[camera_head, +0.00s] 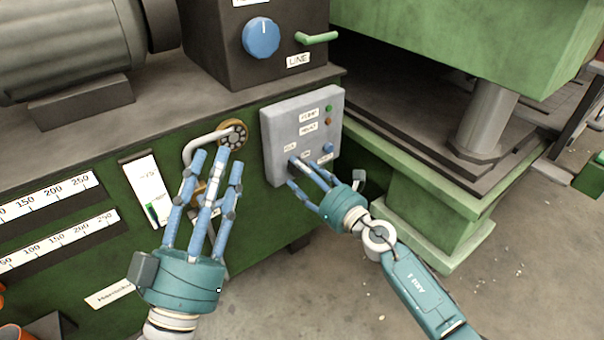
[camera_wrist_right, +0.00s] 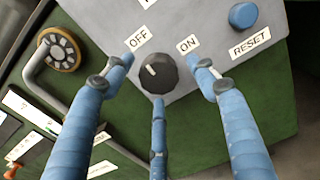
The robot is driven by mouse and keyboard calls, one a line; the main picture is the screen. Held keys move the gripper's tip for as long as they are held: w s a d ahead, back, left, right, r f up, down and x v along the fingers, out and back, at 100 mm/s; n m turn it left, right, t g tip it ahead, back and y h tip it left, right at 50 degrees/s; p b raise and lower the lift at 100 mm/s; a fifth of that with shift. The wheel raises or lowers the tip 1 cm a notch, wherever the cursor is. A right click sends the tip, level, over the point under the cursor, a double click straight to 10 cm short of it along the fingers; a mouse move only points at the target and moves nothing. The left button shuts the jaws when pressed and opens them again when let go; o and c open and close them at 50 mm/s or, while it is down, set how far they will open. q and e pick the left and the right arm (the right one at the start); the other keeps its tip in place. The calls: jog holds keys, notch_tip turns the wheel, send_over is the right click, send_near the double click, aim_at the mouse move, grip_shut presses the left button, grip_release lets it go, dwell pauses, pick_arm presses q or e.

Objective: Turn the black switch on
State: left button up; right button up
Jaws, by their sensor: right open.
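The black switch (camera_wrist_right: 158,74) is a round knob on the grey control panel (camera_wrist_right: 212,28), between the OFF label (camera_wrist_right: 139,38) and the ON label (camera_wrist_right: 188,44). Its white mark points up and left, toward OFF. My right gripper (camera_wrist_right: 165,82) is open, with two fingertips on either side of the knob and the third just below it. Contact cannot be told. My left gripper (camera_head: 218,162) is open and empty, in front of the green machine side.
A blue RESET button (camera_wrist_right: 243,15) sits right of the switch. A bent grey handle with a brass wheel (camera_head: 232,134) is by the left fingertips. A dark box with a blue dial (camera_head: 261,37) and green lever (camera_head: 317,38) stands above. Open floor lies in front.

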pick_arm(q)
jog(key=shift+s+r, duration=0.2)
jog(key=shift+r, duration=0.15)
pick_arm(e)
jog(key=shift+w+a, duration=0.2)
jog(key=c, duration=1.2)
jog(key=shift+o, duration=0.2)
